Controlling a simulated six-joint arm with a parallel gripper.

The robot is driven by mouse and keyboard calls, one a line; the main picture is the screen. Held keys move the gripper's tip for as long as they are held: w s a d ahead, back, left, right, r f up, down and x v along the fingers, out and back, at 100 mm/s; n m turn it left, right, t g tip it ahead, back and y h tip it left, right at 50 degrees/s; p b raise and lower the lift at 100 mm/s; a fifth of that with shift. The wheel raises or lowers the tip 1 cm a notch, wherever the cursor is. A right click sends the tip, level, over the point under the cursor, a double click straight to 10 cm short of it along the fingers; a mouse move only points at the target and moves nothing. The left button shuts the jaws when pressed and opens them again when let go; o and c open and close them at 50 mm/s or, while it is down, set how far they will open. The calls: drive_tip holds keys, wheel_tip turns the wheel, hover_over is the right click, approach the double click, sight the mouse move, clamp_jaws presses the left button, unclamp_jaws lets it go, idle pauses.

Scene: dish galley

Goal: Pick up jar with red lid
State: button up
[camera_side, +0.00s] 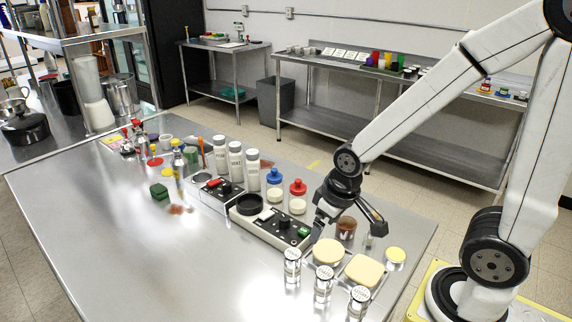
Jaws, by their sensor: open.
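The jar with the red lid (298,188) stands upright on the steel table, its pale body below the lid, just right of a similar jar with a blue lid (274,177). My gripper (347,221) is to the right of the red-lidded jar, low over the table, with its dark fingers spread apart. A brown jar (346,228) shows between the fingers in the picture; I cannot tell whether they are around it or in front of it. The red-lidded jar is apart from the fingers in this view.
A black control box (270,222) lies in front of the jars. White bottles (236,162) stand behind left. Yellow-topped dishes (327,251) and small clear jars (323,284) crowd the front right. The table's front left (130,265) is clear.

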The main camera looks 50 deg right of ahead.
drive_tip(key=w+d+r+m+t+y, duration=0.1)
drive_tip(key=w+d+m+t+y, duration=0.15)
drive_tip(key=w+d+m, duration=0.45)
drive_tip(key=w+d+r+m+t+y, duration=0.1)
drive_tip(key=w+d+m+t+y, duration=0.2)
drive_tip(key=d+m, duration=0.65)
drive_tip(key=w+d+r+m+t+y, duration=0.15)
drive_tip(key=w+d+m+y, duration=0.35)
drive_tip(key=m, duration=0.6)
approach(298, 199)
drive_tip(key=w, duration=0.1)
drive_tip(key=w+f, duration=0.1)
drive_tip(key=w+h, duration=0.1)
drive_tip(key=shift+d+f+n, duration=0.2)
drive_tip(key=shift+f+n, duration=0.05)
drive_tip(key=shift+f, duration=0.1)
drive_tip(key=shift+w+f, duration=0.1)
drive_tip(key=shift+f, duration=0.4)
drive_tip(key=shift+x, duration=1.25)
drive_tip(key=shift+a, duration=0.1)
